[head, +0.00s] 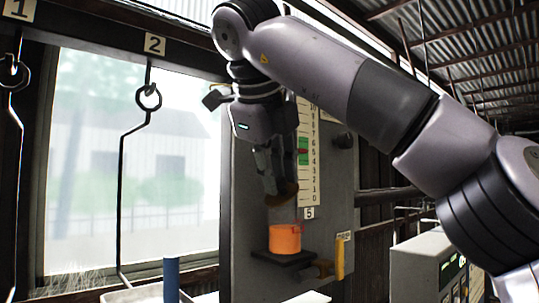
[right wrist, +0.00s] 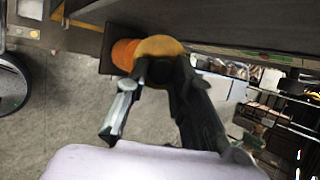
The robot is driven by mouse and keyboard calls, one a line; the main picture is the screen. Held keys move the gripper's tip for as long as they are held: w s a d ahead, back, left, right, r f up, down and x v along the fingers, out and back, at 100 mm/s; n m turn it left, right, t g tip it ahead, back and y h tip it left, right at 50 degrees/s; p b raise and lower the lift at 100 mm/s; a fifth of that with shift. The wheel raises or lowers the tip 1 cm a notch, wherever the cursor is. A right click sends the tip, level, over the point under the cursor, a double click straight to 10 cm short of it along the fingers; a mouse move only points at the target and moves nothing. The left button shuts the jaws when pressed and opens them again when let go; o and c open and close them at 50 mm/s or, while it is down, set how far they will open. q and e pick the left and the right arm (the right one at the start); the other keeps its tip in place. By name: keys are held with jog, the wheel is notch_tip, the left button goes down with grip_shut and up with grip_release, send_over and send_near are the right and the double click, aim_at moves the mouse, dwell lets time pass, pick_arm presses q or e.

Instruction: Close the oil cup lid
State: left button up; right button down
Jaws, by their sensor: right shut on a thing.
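The oil cup (head: 285,239) stands upright on a small dark bracket on the grey panel, orange below with a clear upper part. In the right wrist view its orange body (right wrist: 121,54) shows partly behind the round ochre lid (right wrist: 160,45). The brown lid (head: 287,192) is at the top of the clear part in the head view. I cannot tell if it is seated or tilted open. My right gripper (head: 273,186) comes from above, fingers pointing down, shut on the lid; its fingers (right wrist: 155,80) partly cover it. My left gripper is not in view.
The grey panel (head: 250,200) carries a numbered scale (head: 305,150) just behind my gripper. A yellow-handled lever (head: 340,258) sits right of the cup.

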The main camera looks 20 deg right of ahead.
aim_at(289, 189)
jog(key=d+y+p, duration=0.1)
jog(key=d+m+g+y+p, duration=0.1)
jog(key=y, duration=0.1)
jog(key=shift+w+r+p, duration=0.1)
jog(key=shift+w+p, duration=0.25)
jog(key=shift+w+d+f+g+y+p, duration=0.1)
jog(key=shift+d+f+g+y+p, duration=0.1)
jog(key=shift+d+g+y+p, duration=0.3)
jog(key=shift+w+a+f+g+y+p, duration=0.1)
jog(key=shift+f+y+p, duration=0.15)
jog(key=shift+y, duration=0.45)
jog(key=shift+d+f+m+y, duration=0.2)
jog(key=shift+m+y, duration=0.1)
jog(key=shift+y, duration=0.1)
jog(key=shift+f, duration=0.1)
jog(key=c, duration=1.4)
grip_release()
jog(key=shift+w+d+g, duration=0.1)
jog(key=shift+w+g, duration=0.05)
jog(key=shift+g, duration=0.15)
